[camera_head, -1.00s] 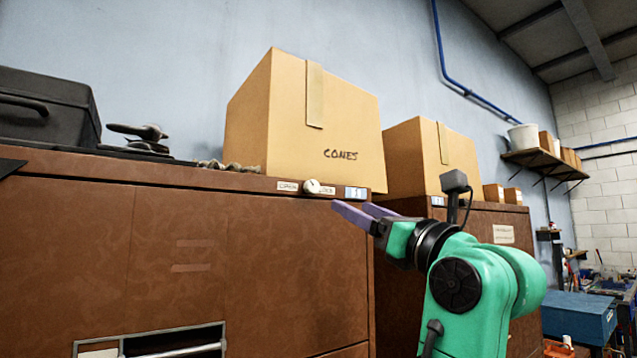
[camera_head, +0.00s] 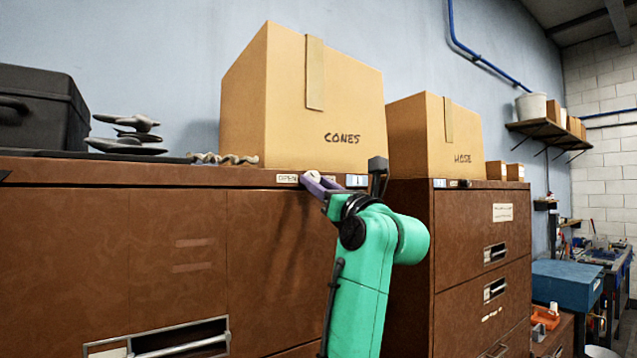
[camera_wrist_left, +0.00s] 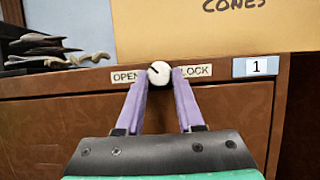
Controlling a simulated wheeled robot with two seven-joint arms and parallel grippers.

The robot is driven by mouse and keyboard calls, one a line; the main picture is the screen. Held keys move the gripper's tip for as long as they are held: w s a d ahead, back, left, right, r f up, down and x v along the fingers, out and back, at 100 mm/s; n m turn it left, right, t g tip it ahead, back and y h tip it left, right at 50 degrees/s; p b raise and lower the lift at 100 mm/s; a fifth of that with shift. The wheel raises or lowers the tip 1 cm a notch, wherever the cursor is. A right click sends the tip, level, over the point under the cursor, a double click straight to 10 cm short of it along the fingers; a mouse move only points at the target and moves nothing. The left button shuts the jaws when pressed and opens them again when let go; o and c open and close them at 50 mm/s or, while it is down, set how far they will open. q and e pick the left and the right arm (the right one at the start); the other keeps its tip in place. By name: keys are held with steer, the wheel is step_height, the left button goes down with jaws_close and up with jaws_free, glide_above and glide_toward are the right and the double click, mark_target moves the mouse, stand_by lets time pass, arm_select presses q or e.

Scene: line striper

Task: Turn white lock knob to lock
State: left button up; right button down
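The white lock knob (camera_wrist_left: 159,73) sits on the top front edge of the brown cabinet (camera_head: 278,230). It stands between an OPEN label (camera_wrist_left: 125,76) on its left and a LOCK label (camera_wrist_left: 195,71) on its right. A dark mark on its face points up and left, toward OPEN. My left gripper (camera_wrist_left: 160,79) has its two purple fingers apart, one on each side of the knob. Whether they press on it I cannot tell. In the head view the left gripper (camera_head: 314,184) hides most of the knob. My right gripper is not in view.
A cardboard box (camera_head: 300,100) marked CONES stands on the cabinet behind the knob. A second cabinet (camera_head: 480,260) bears a box (camera_head: 430,140) marked HOSE at right.

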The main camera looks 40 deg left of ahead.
arm_select(q)
jaws_close()
steer(key=shift+m, duration=0.3)
steer(key=m+t+h+b, duration=0.1)
steer(key=m+t+h, duration=0.1)
steer(key=m, duration=0.3)
steer(key=m+t+h+b, duration=0.1)
steer(key=m+h+b, duration=0.1)
steer(key=m, duration=0.4)
steer(key=s+m+t+h+b, duration=0.1)
steer(key=m+t+b, duration=0.1)
steer(key=m, duration=0.4)
steer(key=shift+a+r+t+h, duration=0.1)
steer(key=shift+r+t+h, duration=0.2)
steer(key=shift+r+h, duration=0.1)
steer(key=shift+r+m+g+h, duration=0.15)
steer(key=shift+m+h, duration=0.25)
steer(key=shift+m, duration=0.8)
steer(key=shift+r+m+g+h, duration=0.1)
steer(key=shift+m+g+h, duration=0.25)
steer(key=shift+m, duration=0.85)
steer(key=shift+f, duration=0.1)
